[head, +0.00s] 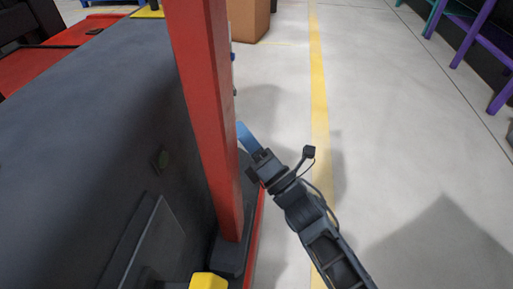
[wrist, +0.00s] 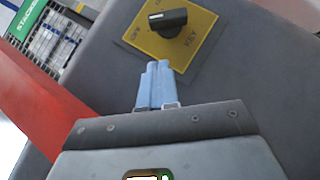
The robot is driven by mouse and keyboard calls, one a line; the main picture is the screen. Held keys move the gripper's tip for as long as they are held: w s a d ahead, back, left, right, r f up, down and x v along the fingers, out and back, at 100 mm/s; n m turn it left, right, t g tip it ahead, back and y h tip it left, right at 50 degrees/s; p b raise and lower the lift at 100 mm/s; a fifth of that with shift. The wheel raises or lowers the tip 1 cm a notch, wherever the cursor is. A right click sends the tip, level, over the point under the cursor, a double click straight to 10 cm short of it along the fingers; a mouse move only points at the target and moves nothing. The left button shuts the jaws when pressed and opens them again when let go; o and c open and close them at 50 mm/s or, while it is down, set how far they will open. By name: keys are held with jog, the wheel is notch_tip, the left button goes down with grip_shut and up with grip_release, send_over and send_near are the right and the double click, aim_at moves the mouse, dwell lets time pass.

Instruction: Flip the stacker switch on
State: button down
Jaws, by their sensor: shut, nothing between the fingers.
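The stacker switch (wrist: 168,22) is a black rotary knob on a yellow plate (wrist: 201,25) marked "KEY", on a dark grey panel at the top of the wrist view. Its pointer lies roughly level across the plate. My gripper (wrist: 157,67) has its blue fingers together and empty, pointing at the plate from just below the knob; a small gap seems to show between fingertips and knob. In the head view my gripper (head: 242,128) is beside the red post, and the switch is not visible there.
A red post (head: 208,115) stands close to the left of my gripper, beside a large dark grey machine body (head: 90,130). A green sign (wrist: 27,18) reading "STACKE" shows at upper left in the wrist view. Open floor (head: 400,130) with a yellow line lies to the right.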

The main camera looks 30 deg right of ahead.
jog(key=w+d+r, duration=0.1)
jog(key=w+r, duration=0.3)
jog(key=w, duration=0.1)
